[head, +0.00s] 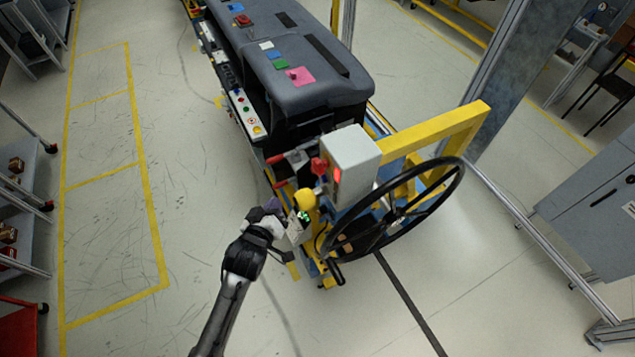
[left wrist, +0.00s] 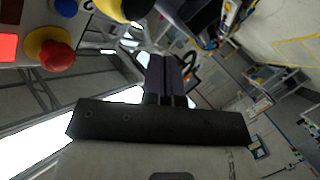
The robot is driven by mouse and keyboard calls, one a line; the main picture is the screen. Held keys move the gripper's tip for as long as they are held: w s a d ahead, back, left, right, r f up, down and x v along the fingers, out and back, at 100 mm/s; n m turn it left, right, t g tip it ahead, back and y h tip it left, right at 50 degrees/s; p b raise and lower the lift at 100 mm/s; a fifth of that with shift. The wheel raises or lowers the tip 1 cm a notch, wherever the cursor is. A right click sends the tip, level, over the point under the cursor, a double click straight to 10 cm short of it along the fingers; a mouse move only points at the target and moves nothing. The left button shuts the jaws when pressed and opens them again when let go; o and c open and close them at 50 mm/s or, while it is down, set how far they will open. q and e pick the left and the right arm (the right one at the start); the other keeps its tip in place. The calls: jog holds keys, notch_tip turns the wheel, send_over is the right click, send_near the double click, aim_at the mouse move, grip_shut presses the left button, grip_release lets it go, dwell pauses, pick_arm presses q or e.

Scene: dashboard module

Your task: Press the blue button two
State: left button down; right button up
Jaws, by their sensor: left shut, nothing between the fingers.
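A round blue button (left wrist: 66,7) shows at the top left edge of the left wrist view, on a pale panel. I cannot read any number on either one. My left gripper (left wrist: 168,62) is shut and empty, with its dark purple fingers together, apart from the blue button. In the head view my left gripper (head: 274,205) is beside the yellow stand, left of the grey control box (head: 352,155). The blue buttons cannot be made out on that box there.
A red mushroom button on a yellow base (left wrist: 52,54) and a lit red panel (left wrist: 8,47) are near the blue button. A black steering wheel (head: 459,186) stands right of the box. The dashboard (head: 325,86) is behind.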

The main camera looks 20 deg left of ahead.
aim_at(308, 193)
pick_arm(q)
jog(key=r+n, duration=0.1)
jog(key=r+n+t, duration=0.2)
jog(key=shift+w+d+h, duration=0.25)
jog(key=shift+w+h, duration=0.05)
jog(key=shift+w+d, duration=0.1)
jog(key=w+d+b, duration=0.3)
jog(key=w+d, duration=0.1)
jog(key=shift+w+d, duration=0.15)
jog(key=shift+d, duration=0.25)
jog(key=shift+w+d, duration=0.7)
jog(key=shift+d, duration=0.05)
dwell(0.4)
